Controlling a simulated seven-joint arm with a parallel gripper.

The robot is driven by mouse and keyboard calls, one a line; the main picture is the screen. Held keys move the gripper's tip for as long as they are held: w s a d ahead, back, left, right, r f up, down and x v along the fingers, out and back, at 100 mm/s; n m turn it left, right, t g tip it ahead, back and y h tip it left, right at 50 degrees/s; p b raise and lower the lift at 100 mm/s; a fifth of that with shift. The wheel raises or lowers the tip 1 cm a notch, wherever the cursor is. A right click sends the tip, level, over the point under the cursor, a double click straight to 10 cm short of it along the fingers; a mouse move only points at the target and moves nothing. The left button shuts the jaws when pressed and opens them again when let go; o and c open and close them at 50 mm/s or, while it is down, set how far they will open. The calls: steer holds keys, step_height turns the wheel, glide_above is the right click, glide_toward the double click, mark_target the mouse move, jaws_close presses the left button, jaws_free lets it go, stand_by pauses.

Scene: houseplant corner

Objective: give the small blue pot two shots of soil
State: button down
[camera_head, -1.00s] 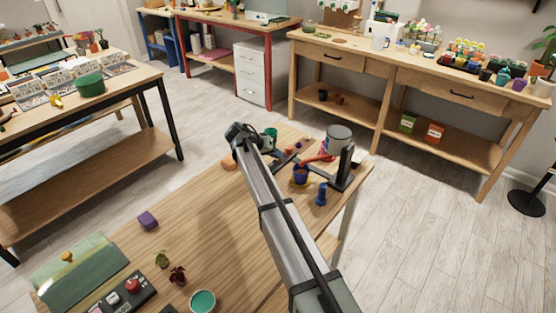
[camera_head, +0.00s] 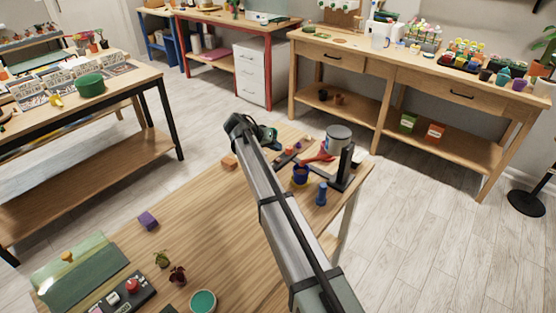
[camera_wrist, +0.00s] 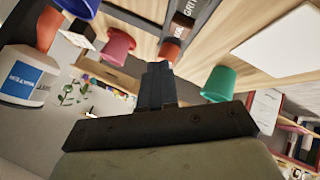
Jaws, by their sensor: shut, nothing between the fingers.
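The small blue pot (camera_head: 300,175) stands upright on a yellow saucer (camera_head: 291,185) on the wooden table. Behind it, a grey canister (camera_head: 339,139) is on a dark stand (camera_head: 345,166), with a red part (camera_head: 320,157) low beside the pot. I cannot tell whether soil is in the pot. My gripper (camera_wrist: 158,78) is shut and empty in the wrist view. In the head view its fingers are hidden behind my arm, to the left of the pot and apart from it.
A green pot (camera_wrist: 218,84) and a pink pot (camera_wrist: 117,46) flank my fingers in the wrist view. A blue cylinder (camera_head: 321,194) stands in front of the blue pot. The table's middle is mostly clear.

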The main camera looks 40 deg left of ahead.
steer(key=shift+r, duration=1.4)
